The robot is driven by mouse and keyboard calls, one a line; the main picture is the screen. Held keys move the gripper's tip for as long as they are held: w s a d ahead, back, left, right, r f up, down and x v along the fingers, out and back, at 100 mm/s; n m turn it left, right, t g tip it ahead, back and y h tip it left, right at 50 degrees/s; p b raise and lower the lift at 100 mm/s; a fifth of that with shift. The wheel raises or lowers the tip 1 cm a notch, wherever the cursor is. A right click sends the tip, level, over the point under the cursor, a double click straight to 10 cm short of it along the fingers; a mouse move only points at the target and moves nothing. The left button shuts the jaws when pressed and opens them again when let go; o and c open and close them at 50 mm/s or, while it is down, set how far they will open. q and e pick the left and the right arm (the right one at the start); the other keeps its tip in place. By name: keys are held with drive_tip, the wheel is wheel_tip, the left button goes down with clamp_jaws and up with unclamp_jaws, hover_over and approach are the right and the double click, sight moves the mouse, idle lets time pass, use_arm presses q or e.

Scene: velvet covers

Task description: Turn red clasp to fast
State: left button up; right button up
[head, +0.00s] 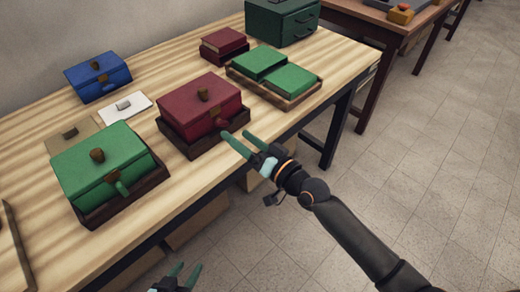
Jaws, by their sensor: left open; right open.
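The red velvet box (196,108) sits closed on a dark tray near the middle of the table, with a brown knob (203,94) on its lid. Its clasp (221,123) is on the front face, small and partly hard to make out; I cannot tell which way it is turned. My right gripper (235,135) is open, with one fingertip right by the clasp; I cannot tell whether they touch. My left gripper (187,269) is open and empty at the bottom edge of the picture, away from the table.
A green box (95,170) stands to the left of the red box, a blue box (93,76) behind. Cards (126,106) lie between them. A tray of green pieces (303,96), a smaller red box (222,44) and a dark green drawer unit (282,22) stand further back.

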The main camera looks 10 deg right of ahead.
drive_tip(key=v, duration=0.7)
drive_tip(key=shift+s+d, duration=0.25)
drive_tip(key=shift+s, duration=0.05)
